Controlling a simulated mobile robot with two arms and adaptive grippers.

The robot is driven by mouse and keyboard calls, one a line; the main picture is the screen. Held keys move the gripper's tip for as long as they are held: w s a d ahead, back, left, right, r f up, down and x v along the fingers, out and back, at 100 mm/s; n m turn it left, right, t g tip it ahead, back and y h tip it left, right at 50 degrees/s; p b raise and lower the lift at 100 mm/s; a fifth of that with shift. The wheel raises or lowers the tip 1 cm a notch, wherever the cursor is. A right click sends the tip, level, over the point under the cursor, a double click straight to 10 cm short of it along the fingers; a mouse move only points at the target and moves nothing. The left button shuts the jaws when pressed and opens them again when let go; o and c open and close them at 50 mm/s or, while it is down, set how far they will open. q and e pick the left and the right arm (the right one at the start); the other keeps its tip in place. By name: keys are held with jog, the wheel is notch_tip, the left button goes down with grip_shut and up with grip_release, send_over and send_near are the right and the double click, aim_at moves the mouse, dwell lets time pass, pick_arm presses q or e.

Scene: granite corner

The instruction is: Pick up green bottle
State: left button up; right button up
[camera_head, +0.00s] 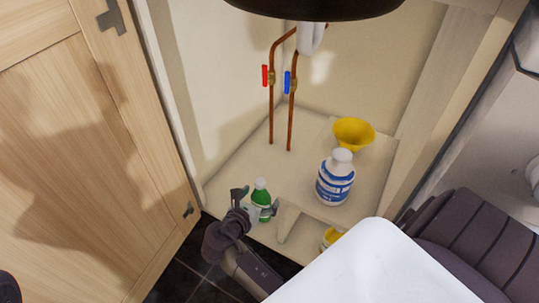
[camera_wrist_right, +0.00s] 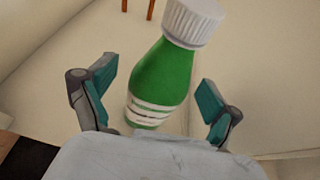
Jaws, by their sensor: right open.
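The green bottle (camera_head: 261,190) with a white cap stands on the cabinet floor below the sink, at the front left. My right gripper (camera_head: 254,203) is right at it, with one finger on each side of the bottle. In the right wrist view, the bottle (camera_wrist_right: 163,75) stands between the two open fingers of my right gripper (camera_wrist_right: 155,92), with a gap visible on both sides. My left gripper does not show in either view.
A white and blue bottle (camera_head: 335,180) and a yellow funnel (camera_head: 354,133) stand on a raised shelf to the right. A yellow item (camera_head: 331,237) is partly hidden below it. Copper pipes (camera_head: 273,115) rise behind. An open wooden door (camera_head: 85,165) stands left.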

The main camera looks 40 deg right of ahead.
jog(key=shift+d, duration=0.1)
jog(key=c, duration=1.6)
jog(key=shift+w, duration=0.1)
grip_shut()
jog(key=shift+r, duration=0.1)
